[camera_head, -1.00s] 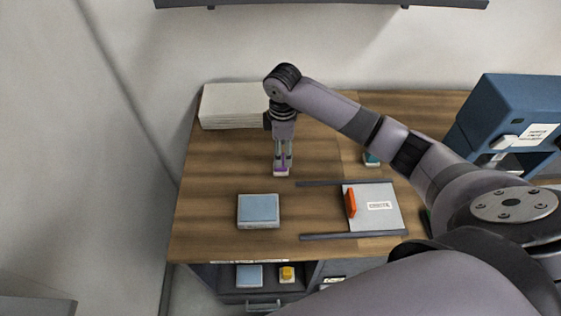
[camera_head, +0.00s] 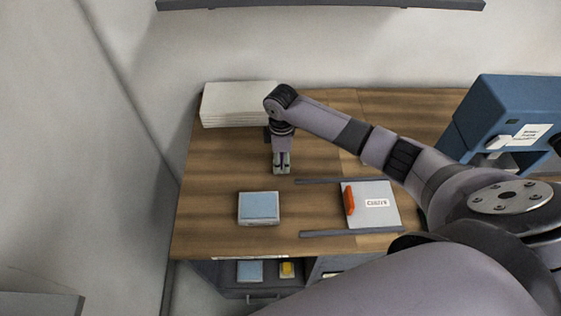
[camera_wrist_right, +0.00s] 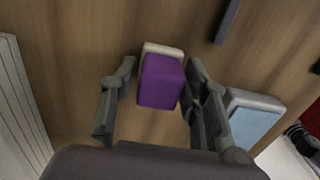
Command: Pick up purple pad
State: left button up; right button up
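The purple pad (camera_wrist_right: 161,82) shows in the right wrist view on a pale base, on the wooden tabletop. My right gripper (camera_wrist_right: 159,66) is open, with one finger on each side of the pad. A gap shows between the left finger and the pad; the right finger is very close to it, and I cannot tell whether it touches. In the head view my right gripper (camera_head: 281,169) points down at the table and hides the pad. My left gripper is not in view.
A blue-topped block (camera_head: 259,208) sits in front of the gripper, and a white stack (camera_head: 238,104) lies behind it to the left. A grey plate (camera_head: 380,207) with an orange piece (camera_head: 349,201) lies between dark rails. A blue machine (camera_head: 505,115) stands at the right.

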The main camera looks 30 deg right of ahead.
jog(key=c, duration=0.8)
jog(key=shift+r, duration=0.15)
jog(key=shift+c, duration=0.2)
notch_tip(320, 180, up, 20)
jog(key=b, duration=0.2)
jog(key=o, duration=0.6)
jog(key=shift+c, duration=0.2)
jog(key=c, duration=0.4)
